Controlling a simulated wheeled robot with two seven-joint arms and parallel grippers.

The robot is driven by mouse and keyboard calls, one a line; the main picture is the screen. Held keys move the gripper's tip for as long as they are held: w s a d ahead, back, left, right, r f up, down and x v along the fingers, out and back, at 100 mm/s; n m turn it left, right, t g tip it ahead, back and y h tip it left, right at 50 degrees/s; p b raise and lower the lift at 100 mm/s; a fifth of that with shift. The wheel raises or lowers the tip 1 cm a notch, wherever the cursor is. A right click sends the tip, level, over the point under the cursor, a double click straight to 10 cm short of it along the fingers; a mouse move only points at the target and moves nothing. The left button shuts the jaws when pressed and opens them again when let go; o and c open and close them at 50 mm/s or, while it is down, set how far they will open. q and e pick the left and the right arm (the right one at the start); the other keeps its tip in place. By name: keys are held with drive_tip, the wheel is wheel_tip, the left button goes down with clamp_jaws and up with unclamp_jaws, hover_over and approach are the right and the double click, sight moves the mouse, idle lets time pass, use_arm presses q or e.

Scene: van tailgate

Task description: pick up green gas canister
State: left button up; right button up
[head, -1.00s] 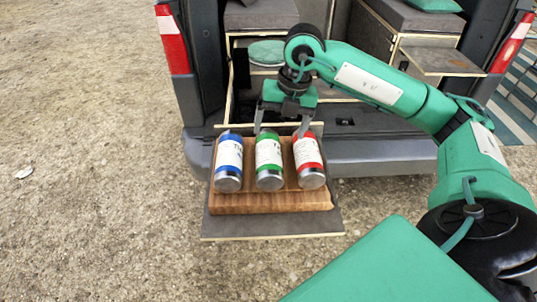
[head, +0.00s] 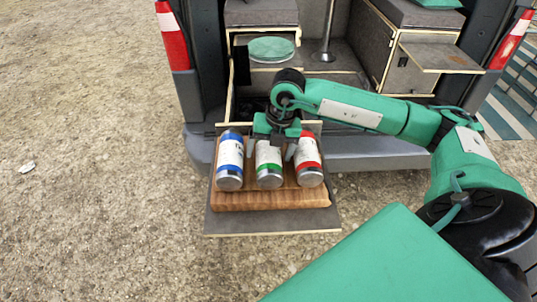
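The green gas canister (head: 268,160) lies on its side in the middle of three on a wooden board, with a white label and silver end toward me. My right gripper (head: 270,150) is above its far part, pointing down. Its two fingers are apart, one on each side of the green canister, with small gaps showing. The gripper hides the canister's far end. A blue canister (head: 230,160) lies to its left and a red canister (head: 308,160) to its right, each close to a finger. My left gripper is out of view.
The wooden board (head: 270,201) rests on a grey panel (head: 270,222) sticking out from the van's rear. The van bumper (head: 375,150) is behind it. A round green-topped item (head: 271,48) sits inside the van. Gravel ground on the left is open.

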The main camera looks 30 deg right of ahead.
drive_tip(key=c, duration=1.1)
drive_tip(key=shift+c, duration=0.4)
drive_tip(key=shift+r, duration=0.15)
